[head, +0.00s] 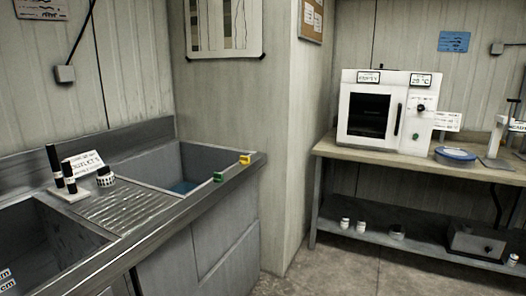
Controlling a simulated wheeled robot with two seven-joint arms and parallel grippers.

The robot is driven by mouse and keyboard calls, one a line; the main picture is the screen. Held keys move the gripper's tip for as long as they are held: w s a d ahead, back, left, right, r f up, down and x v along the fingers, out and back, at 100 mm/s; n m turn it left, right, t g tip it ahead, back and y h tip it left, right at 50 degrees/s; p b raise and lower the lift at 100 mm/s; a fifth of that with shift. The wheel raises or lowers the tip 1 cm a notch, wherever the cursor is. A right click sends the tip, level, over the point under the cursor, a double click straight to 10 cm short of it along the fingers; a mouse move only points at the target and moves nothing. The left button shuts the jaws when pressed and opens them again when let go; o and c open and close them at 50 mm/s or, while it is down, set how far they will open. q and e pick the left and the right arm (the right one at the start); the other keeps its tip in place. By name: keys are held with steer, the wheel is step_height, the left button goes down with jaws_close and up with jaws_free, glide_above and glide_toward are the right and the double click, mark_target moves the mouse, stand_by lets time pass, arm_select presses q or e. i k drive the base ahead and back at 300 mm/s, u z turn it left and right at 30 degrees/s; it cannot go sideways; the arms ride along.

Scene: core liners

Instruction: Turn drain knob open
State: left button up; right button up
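No part is clearly marked as the drain knob at this size. A small green block (219,177) and a small yellow block (245,160) sit on the front rim of the grey metal sink (152,183). The sink's basin holds some blue-looking water or a blue patch at the bottom. A white oven-like cabinet (393,82) on the bench has a black knob (421,107) and a green knob (416,136) on its right panel. Neither of my grippers shows in the head view.
A ribbed drainboard (130,207) carries a sign (84,164), dark-capped tubes (69,178) and a small jar (105,176). A second basin (45,250) is at left. The wooden bench (347,150) holds a blue-rimmed dish (455,154). Floor (330,270) is clear in front.

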mark_target(244, 160)
steer(key=z, duration=0.35)
steer(key=i, duration=1.55)
steer(key=u, duration=1)
steer(key=i, duration=0.85)
steer(key=u, duration=0.75)
